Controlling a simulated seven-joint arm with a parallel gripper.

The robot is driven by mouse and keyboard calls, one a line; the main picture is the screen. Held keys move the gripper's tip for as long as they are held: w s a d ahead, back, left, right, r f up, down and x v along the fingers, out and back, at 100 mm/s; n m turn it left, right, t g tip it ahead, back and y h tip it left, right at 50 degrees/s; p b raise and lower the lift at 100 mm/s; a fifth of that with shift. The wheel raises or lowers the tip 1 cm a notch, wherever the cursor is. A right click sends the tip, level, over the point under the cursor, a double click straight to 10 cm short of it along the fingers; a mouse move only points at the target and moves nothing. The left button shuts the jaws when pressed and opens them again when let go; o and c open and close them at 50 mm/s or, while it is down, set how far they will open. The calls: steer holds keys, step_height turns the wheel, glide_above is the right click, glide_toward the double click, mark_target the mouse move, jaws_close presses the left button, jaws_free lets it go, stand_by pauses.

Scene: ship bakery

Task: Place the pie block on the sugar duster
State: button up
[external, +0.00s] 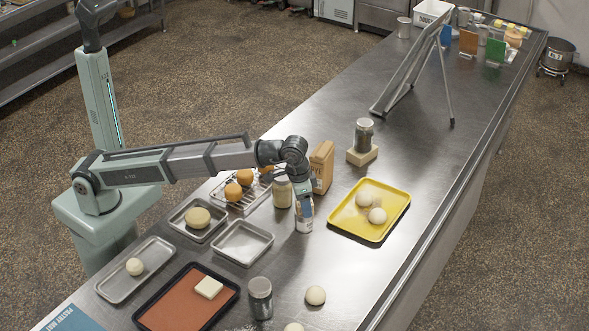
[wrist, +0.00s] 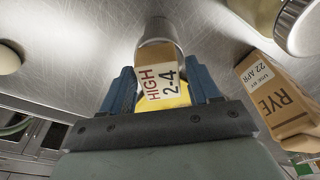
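A block with a cream label reading "HIGH 2-4" (wrist: 163,87), which I take to be the pie block, sits between the blue fingers of my gripper (wrist: 164,92). The fingers appear to press on its two sides. A grey metal cylinder (wrist: 157,31), possibly the sugar duster, shows right beyond the block in the wrist view; whether they touch I cannot tell. In the external view my gripper (external: 304,208) points down over the middle of the steel table, and the block and cylinder there are small and partly hidden.
A lidded jar (external: 283,192) and a brown rye bag (external: 322,166) stand close by; the bag also shows in the wrist view (wrist: 278,95). A yellow tray (external: 345,225) with dough is right. An empty tray (external: 232,253) is left. Another jar (external: 260,300) stands in front.

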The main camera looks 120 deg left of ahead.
mark_target(298, 203)
steer(key=shift+o, duration=0.8)
step_height(298, 203, up, 12)
steer(key=s+d, duration=0.1)
steer(key=shift+s+d+r, duration=0.15)
